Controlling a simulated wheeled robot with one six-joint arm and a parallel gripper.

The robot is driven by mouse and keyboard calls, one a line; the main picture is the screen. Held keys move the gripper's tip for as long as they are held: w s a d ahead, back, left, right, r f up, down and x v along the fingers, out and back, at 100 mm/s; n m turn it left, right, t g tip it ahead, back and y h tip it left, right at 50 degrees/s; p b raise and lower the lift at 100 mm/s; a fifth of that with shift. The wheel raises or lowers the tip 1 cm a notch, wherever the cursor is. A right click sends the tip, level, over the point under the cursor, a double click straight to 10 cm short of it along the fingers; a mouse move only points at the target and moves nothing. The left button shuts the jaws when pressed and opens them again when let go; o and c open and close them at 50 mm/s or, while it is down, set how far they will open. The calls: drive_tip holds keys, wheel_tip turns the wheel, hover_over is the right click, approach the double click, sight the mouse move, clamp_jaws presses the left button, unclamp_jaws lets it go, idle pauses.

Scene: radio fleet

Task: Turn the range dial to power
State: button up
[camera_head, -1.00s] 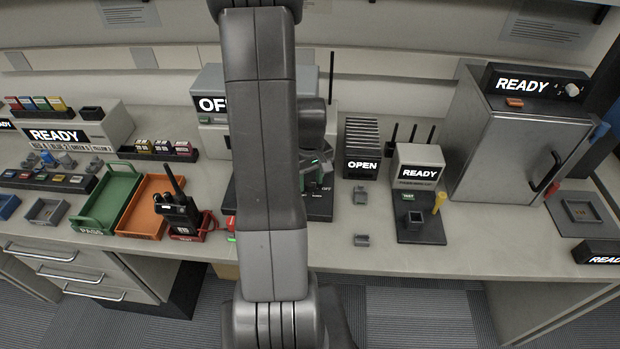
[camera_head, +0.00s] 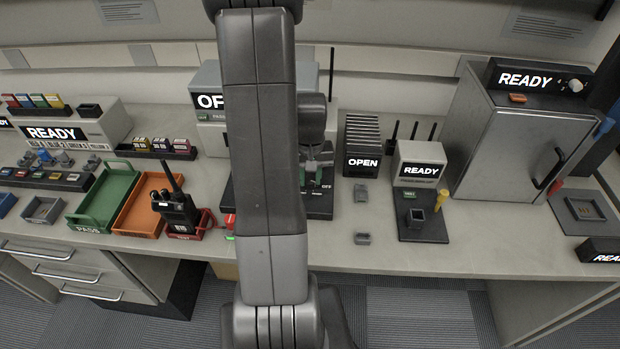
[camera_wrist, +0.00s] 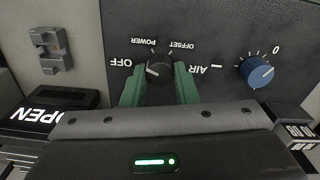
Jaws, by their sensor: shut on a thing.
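The range dial (camera_wrist: 157,68) is a black round knob on a dark panel (camera_wrist: 215,30). Printed labels OFF, POWER, OFFSET and AIR stand around it in the wrist view. Its small white mark appears to lie on the OFF side. My gripper (camera_wrist: 160,77) is shut on the dial, with one green finger on each side of it. In the head view my gripper (camera_head: 317,178) is over the dark panel (camera_head: 318,208) at mid-bench, and my arm hides much of that station and the dial.
A blue knob (camera_wrist: 256,72) with a 0 mark sits right of the dial. A grey bracket (camera_wrist: 50,48) and an OPEN display (camera_wrist: 42,115) lie left in the wrist view. A radio (camera_head: 176,212) stands left of my arm. A READY unit (camera_head: 420,165) stands right.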

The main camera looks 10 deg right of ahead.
sight(310, 180)
drive_tip(key=m+b, duration=0.1)
drive_tip(key=m, duration=0.2)
drive_tip(key=shift+m, duration=0.3)
drive_tip(key=shift+m+b, duration=0.3)
drive_tip(key=shift+m, duration=1.5)
drive_tip(key=o, duration=1)
drive_tip(key=shift+r, duration=0.1)
wheel_tip(310, 180, up, 14)
drive_tip(key=shift+f, duration=0.2)
